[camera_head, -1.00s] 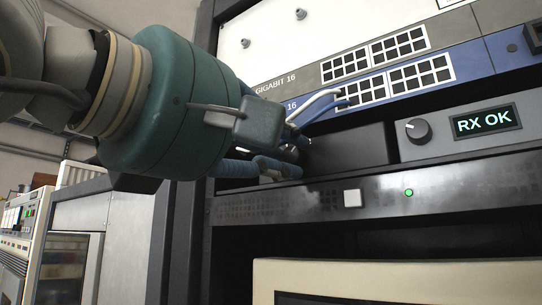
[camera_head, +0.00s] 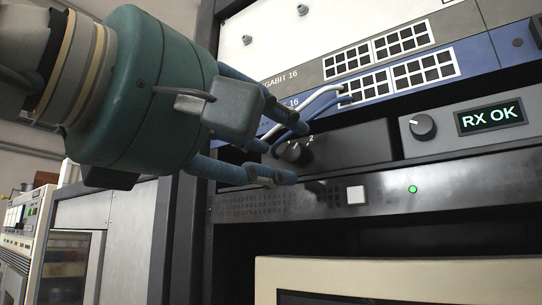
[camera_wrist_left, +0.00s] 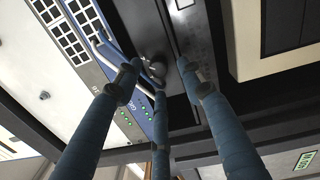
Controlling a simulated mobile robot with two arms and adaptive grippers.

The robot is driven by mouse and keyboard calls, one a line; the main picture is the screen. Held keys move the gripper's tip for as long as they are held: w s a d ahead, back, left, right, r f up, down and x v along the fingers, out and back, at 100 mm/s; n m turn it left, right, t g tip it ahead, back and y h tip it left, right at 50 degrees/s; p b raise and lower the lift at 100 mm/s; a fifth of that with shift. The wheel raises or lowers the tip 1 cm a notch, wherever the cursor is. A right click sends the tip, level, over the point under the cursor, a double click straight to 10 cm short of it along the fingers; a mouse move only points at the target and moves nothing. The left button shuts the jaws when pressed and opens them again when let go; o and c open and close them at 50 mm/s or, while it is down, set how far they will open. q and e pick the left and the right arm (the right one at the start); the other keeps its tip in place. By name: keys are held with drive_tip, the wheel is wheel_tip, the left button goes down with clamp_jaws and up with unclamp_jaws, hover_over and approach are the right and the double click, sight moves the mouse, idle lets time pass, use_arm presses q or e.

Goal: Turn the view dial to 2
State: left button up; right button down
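A dark round dial (camera_head: 293,152) sits on the front of a black rack box (camera_head: 350,148). A white numeral 2 shows just above and right of it. The dial's pointer is too small and partly covered to read for certain. My left gripper (camera_head: 284,155) has three blue-sleeved fingers spread apart in front of the dial, with a gap between them. In the left wrist view the dial (camera_wrist_left: 155,71) shows between the spread fingertips, and I see no clear grip on it. My right gripper is not in view.
White and blue cables (camera_head: 318,104) hang from the blue switch panel (camera_head: 480,62) close to the fingers. Below is a black panel with a white button (camera_head: 356,194) and a green light (camera_head: 413,189).

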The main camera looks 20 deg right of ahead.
use_arm(q)
drive_tip(key=v, duration=1)
